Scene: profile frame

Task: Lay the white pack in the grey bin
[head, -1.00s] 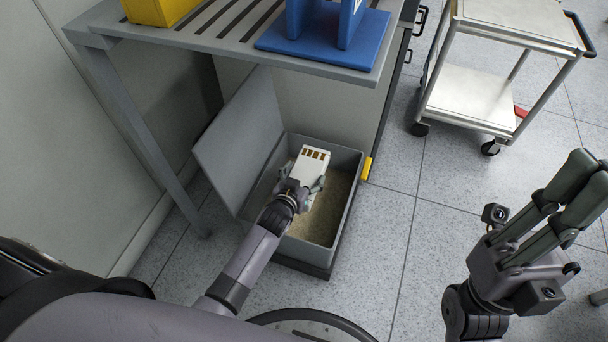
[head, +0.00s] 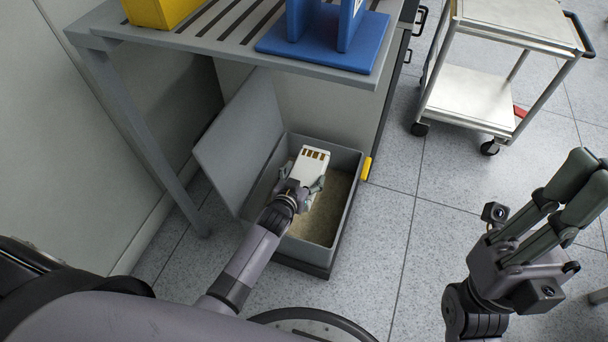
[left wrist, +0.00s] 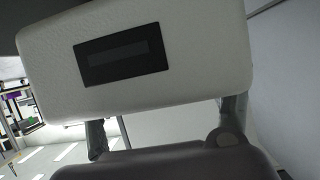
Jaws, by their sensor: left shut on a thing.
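The white pack (head: 312,166), with a row of brown marks at its far end, is held by my left gripper (head: 300,184). The gripper is shut on it. In the head view the pack overlaps the opening of the grey bin (head: 303,254); I cannot tell its exact height over the bin floor. In the left wrist view the pack (left wrist: 205,50) fills the upper part, showing a black panel. The bin's grey lid (head: 238,140) stands open on the left. My right gripper (head: 582,187) is off to the right, holding nothing visible; its finger gap is unclear.
A slatted grey bench (head: 225,38) stands behind and above the bin, with a yellow box (head: 158,10) and a blue stand (head: 325,42) on it. A yellow tab (head: 367,168) is on the bin's right side. A wheeled cart (head: 480,95) stands at upper right. Tiled floor is clear between.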

